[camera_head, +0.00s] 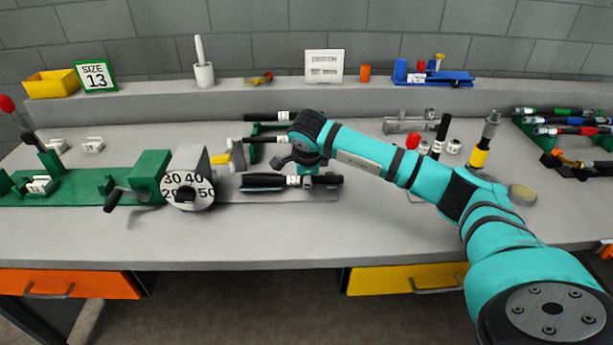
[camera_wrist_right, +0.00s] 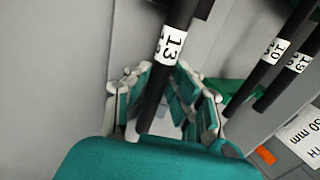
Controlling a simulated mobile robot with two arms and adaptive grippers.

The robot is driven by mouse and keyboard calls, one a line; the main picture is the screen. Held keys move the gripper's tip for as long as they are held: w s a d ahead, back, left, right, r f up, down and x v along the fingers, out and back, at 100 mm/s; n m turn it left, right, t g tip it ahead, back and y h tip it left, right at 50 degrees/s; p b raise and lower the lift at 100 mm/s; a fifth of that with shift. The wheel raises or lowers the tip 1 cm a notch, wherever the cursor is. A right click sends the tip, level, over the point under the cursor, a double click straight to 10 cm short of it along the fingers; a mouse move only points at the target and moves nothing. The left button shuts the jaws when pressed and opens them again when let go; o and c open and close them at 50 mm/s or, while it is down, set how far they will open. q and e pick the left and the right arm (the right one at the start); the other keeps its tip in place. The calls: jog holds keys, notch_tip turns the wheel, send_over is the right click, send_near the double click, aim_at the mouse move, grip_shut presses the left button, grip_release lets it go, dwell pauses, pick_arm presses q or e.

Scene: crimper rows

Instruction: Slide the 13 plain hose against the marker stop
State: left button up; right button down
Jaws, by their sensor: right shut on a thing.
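The black hose with a white 13 label (camera_wrist_right: 160,85) runs between the fingers of my right gripper (camera_wrist_right: 168,108) in the right wrist view. The gripper is shut on it. In the head view a black hose with a white label (camera_head: 265,182) lies low at the front of the rack area, under my teal right wrist. The wrist hides most of my fingers there. A grey upright plate with a yellow piece (camera_head: 222,159) stands left of the hose; I cannot tell whether it is the marker stop. My left gripper is not in view.
Two more labelled hoses, 10 (camera_wrist_right: 270,52) and 13 (camera_wrist_right: 297,62), lie beside the held one. The green crimper with a numbered dial (camera_head: 188,192) stands to the left. A SIZE 13 sign (camera_head: 96,76) is on the back ledge. The bench front is clear.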

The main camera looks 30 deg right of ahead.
aim_at(285, 178)
jog(key=shift+w+a+b, duration=0.15)
jog(key=shift+w+a, duration=0.35)
jog(key=shift+a, duration=0.3)
jog(key=shift+w+a+b, duration=0.1)
jog(key=shift+w+a, duration=0.35)
jog(key=shift+a, duration=0.35)
jog(key=shift+w+a+b, duration=0.15)
jog(key=shift+w+a, duration=0.35)
jog(key=shift+a, duration=0.3)
dwell(0.9)
jog(key=shift+w+a+r, duration=0.15)
jog(key=shift+a, duration=0.25)
jog(key=shift+w+a+r, duration=0.15)
jog(key=shift+a, duration=0.2)
dwell(0.5)
jog(key=c, duration=1.6)
grip_release()
jog(key=o, duration=0.5)
jog(key=shift+w+f, duration=0.15)
jog(key=shift+r, duration=0.35)
jog(key=shift+s+r, duration=0.55)
jog(key=shift+r, duration=0.5)
jog(key=shift+s+r, duration=0.55)
jog(key=shift+r, duration=0.5)
jog(key=shift+s+r, duration=0.55)
jog(key=shift+r, duration=0.5)
